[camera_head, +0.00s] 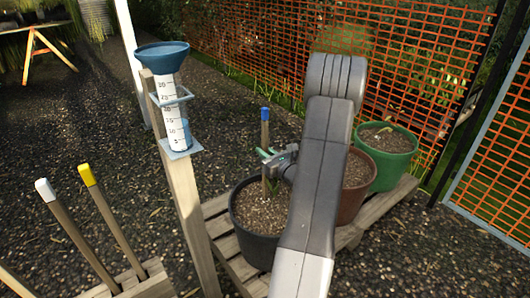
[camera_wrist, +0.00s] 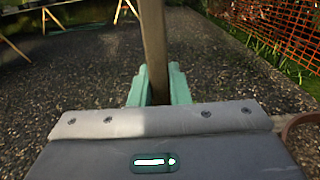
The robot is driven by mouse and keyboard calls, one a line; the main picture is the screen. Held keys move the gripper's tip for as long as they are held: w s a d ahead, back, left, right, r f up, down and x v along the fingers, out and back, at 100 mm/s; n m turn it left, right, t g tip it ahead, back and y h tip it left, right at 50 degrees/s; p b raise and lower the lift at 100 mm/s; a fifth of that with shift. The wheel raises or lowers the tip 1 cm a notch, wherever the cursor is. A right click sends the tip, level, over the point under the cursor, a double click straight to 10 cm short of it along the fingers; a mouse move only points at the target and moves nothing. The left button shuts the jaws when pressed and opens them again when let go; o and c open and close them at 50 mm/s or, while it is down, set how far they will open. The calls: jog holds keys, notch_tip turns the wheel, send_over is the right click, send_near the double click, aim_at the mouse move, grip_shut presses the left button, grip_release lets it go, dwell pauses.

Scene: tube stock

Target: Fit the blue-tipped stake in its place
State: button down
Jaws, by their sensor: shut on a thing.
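The blue-tipped stake (camera_head: 264,132) stands about upright over the black pot (camera_head: 262,248) in the head view. My gripper (camera_head: 268,158) is shut on the stake, with its green fingers on either side of the shaft. The wrist view shows the wooden shaft (camera_wrist: 154,40) running up between the two fingers (camera_wrist: 155,85); the tip is out of that view.
A brown pot (camera_head: 352,200) and a green pot (camera_head: 394,170) share the wooden pallet (camera_head: 222,240). A rain gauge (camera_head: 170,110) stands on a post to the left. White-tipped (camera_head: 70,225) and yellow-tipped (camera_head: 105,220) stakes stand in a wooden holder (camera_head: 150,282). Orange mesh fence (camera_head: 250,45) lies behind.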

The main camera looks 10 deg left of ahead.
notch_tip(320, 180, down, 2)
jog(key=shift+f+b, duration=0.1)
jog(key=shift+b, duration=0.8)
jog(key=c, duration=1.3)
grip_release()
jog(key=shift+d, duration=0.1)
jog(key=p+v, duration=0.2)
jog(key=v, duration=1.1)
jog(key=shift+s+d+p, duration=0.2)
jog(key=shift+s+p, duration=0.1)
jog(key=shift+p, duration=0.1)
